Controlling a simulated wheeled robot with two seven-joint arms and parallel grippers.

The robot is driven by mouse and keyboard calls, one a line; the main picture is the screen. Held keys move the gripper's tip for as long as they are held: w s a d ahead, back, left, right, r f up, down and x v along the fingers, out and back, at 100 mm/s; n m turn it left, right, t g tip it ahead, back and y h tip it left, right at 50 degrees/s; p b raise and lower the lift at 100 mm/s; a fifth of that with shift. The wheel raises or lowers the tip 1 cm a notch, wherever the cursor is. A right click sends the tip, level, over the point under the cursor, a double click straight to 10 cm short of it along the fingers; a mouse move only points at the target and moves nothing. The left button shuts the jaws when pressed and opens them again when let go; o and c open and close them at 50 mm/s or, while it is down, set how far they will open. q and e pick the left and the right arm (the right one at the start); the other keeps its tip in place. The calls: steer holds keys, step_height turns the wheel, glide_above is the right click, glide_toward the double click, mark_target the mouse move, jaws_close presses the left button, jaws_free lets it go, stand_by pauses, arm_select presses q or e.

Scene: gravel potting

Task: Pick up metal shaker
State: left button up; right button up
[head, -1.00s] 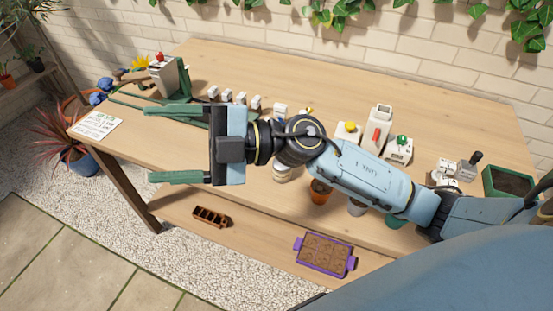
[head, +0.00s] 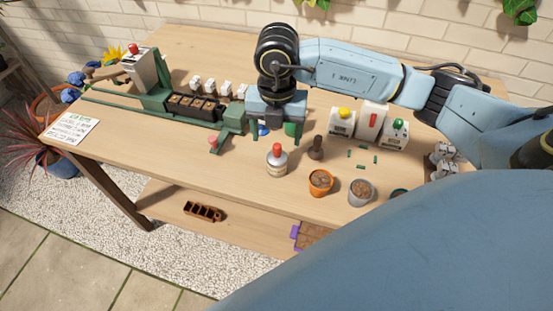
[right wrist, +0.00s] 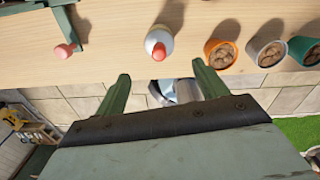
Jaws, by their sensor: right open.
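A pale metallic-looking bottle with a red cap and a label (head: 277,163), which I take to be the metal shaker, stands upright near the table's front edge. My right gripper (head: 276,138) is open and empty, with its fingers pointing down just behind the cap in the head view. In the right wrist view the shaker (right wrist: 159,45) lies in line with the gap between the open fingertips (right wrist: 161,72) and just beyond them, apart from both. My left gripper is not in view.
A dark wooden tool (head: 316,147) stands close right of the shaker. An orange pot (head: 320,183) and a grey pot (head: 361,191) are further right. A green rail with a black tray (head: 196,107) is at left. The tabletop (head: 200,170) front left is clear.

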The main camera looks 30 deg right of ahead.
mark_target(276, 148)
step_height(276, 148, down, 3)
steer(key=shift+f, duration=0.1)
steer(key=shift+w+f, duration=0.1)
steer(key=shift+f, duration=0.7)
steer(key=f, duration=0.4)
steer(key=shift+w+d+f+b, duration=0.2)
steer(key=shift+w+d+b, duration=0.1)
steer(key=shift+d+b, duration=0.1)
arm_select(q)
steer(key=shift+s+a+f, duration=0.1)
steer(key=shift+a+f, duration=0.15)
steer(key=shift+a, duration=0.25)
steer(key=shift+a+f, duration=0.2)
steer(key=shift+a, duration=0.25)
